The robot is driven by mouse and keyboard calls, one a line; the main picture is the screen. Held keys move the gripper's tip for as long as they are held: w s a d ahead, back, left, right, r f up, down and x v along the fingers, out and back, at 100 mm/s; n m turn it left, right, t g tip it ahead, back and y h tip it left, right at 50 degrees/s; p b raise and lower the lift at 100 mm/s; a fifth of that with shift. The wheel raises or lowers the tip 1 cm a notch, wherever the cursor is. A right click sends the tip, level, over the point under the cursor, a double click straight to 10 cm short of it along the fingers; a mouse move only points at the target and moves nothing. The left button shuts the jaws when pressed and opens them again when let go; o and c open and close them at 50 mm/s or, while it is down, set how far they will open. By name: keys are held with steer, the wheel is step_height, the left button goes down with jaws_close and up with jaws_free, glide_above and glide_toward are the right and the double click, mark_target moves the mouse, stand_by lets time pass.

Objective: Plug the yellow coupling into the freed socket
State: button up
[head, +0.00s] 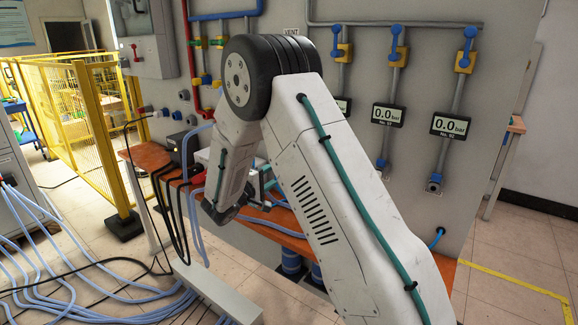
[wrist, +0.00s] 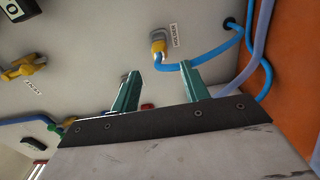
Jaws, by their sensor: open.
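In the wrist view a coupling (wrist: 158,45) with a yellow body and grey end sits at the grey panel beside a small label. A blue hose (wrist: 212,53) runs from it to the right. My gripper (wrist: 160,70) has two teal fingers spread apart with nothing between them. The coupling lies just beyond the fingertips, near the middle of the gap; I see no contact. In the head view my arm hides most of this area, and the coupling is not visible there. I cannot tell which socket is the freed one.
The panel carries pipes with blue-handled yellow valves (head: 397,55) and gauges (head: 450,125) reading 0.0 bar. An orange bench (head: 270,232) runs below, with black cables and blue hoses. Another yellow fitting (wrist: 24,68) is at the wrist view's left. Open floor lies at the right.

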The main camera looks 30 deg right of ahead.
steer(key=shift+d, duration=0.1)
steer(key=shift+x, duration=4.4)
jaws_close()
steer(key=v, duration=0.6)
